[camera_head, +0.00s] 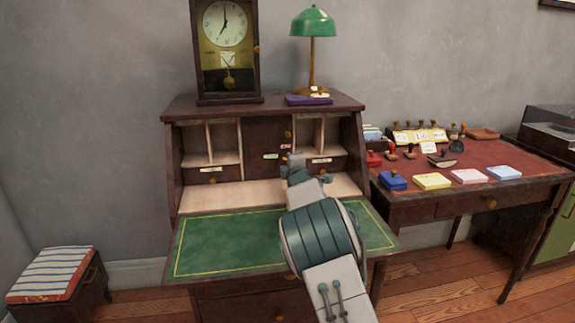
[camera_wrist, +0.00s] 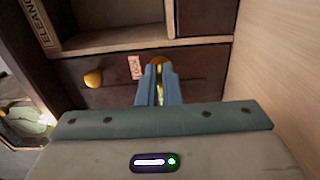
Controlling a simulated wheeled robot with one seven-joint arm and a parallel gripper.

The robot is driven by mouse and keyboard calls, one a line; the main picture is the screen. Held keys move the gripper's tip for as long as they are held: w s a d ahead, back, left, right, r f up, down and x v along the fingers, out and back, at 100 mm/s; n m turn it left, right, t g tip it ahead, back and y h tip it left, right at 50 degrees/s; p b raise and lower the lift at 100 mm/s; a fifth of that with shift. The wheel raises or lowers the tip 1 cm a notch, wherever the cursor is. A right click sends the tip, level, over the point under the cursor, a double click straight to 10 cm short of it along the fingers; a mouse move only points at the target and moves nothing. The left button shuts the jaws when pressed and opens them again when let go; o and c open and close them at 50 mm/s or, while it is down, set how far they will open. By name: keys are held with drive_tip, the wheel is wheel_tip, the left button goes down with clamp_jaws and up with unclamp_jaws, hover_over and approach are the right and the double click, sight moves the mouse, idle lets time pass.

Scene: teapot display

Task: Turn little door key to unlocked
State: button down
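The little door (camera_head: 262,136) is a dark panel in the middle of the desk's upper part, and it looks closed. It also shows in the wrist view (camera_wrist: 112,94), with a round brass knob (camera_wrist: 93,79) and a pink label (camera_wrist: 134,67). A brass piece (camera_wrist: 157,60), apparently the little door key, shows at my gripper's fingertips (camera_wrist: 158,72). The fingers are close together, with some brass colour in the narrow gap. I cannot tell whether they press on it. The key's shaft and keyhole are hidden. In the head view my gripper (camera_head: 292,160) is in front of the door's lower right.
Open pale compartments (camera_head: 225,142) and small drawers flank the door. The green writing surface (camera_head: 225,245) below is bare apart from my arm over it. A clock (camera_head: 226,45) and a green lamp (camera_head: 312,25) stand on top. A side table (camera_head: 450,203) holds stamps and pads.

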drive_tip(key=shift+a, duration=0.1)
idle(0.3)
drive_tip(key=c, duration=1.6)
unclamp_jaws()
drive_tip(key=shift+s, duration=0.1)
drive_tip(key=v, duration=1.3)
drive_tip(key=shift+s+p, duration=0.35)
